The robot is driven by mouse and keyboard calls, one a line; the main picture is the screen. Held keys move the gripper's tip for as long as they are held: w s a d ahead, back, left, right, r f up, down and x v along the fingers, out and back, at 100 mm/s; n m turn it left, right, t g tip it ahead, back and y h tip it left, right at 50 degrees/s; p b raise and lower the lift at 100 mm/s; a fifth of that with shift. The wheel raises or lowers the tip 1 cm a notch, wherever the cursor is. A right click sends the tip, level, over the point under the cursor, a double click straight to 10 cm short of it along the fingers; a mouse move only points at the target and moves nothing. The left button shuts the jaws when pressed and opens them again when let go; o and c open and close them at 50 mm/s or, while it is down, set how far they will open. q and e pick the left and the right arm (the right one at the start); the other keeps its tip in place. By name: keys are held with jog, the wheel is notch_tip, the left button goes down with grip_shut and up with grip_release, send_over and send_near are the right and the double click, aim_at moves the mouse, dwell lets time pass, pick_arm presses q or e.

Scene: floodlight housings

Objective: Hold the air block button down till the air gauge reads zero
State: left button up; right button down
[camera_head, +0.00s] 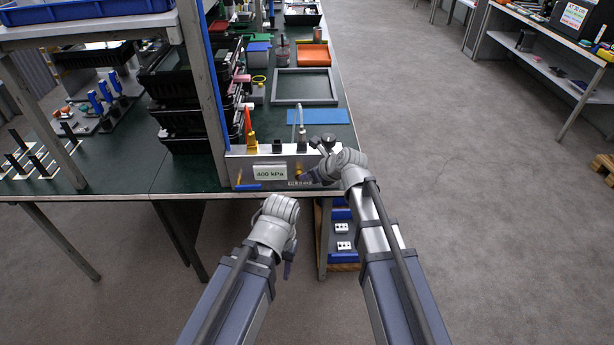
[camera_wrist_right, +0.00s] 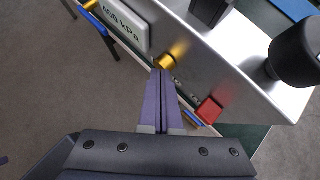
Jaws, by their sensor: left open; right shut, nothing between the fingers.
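The air block (camera_head: 240,160) is a silver box at the table's front edge. Its white gauge (camera_head: 269,172) appears to read 400 kPa; the gauge also shows in the right wrist view (camera_wrist_right: 124,24). A round brass button (camera_wrist_right: 167,61) sits on the front face, right of the gauge. My right gripper (camera_wrist_right: 162,73) is shut and empty, its fingertips at the brass button; I cannot tell whether they press it. In the head view my right gripper (camera_head: 308,178) is at the block's right front. My left gripper (camera_head: 287,268) is open, low in front of the table, apart from the block.
A red square part (camera_wrist_right: 209,110) is right of the brass button. A black knob (camera_wrist_right: 294,55) stands on the block's right. A blue-handled lever (camera_wrist_right: 95,22) is left of the gauge. A blue mat (camera_head: 317,116) and grey frame (camera_head: 304,86) lie behind. Open floor is at right.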

jog(key=shift+w+a+f+b, duration=0.15)
jog(key=shift+w+b, duration=0.15)
jog(key=shift+w, duration=0.5)
jog(key=shift+w+a, duration=0.15)
jog(key=shift+w, duration=0.1)
dwell(1.2)
dwell(1.2)
jog(key=shift+s+d+r+p, duration=0.2)
jog(key=shift+s+r+p, duration=0.05)
jog(key=shift+r+p, duration=0.25)
jog(key=p+v, duration=0.9)
jog(key=v, duration=0.4)
jog(key=shift+s+d, duration=0.2)
jog(key=shift+s, duration=0.35)
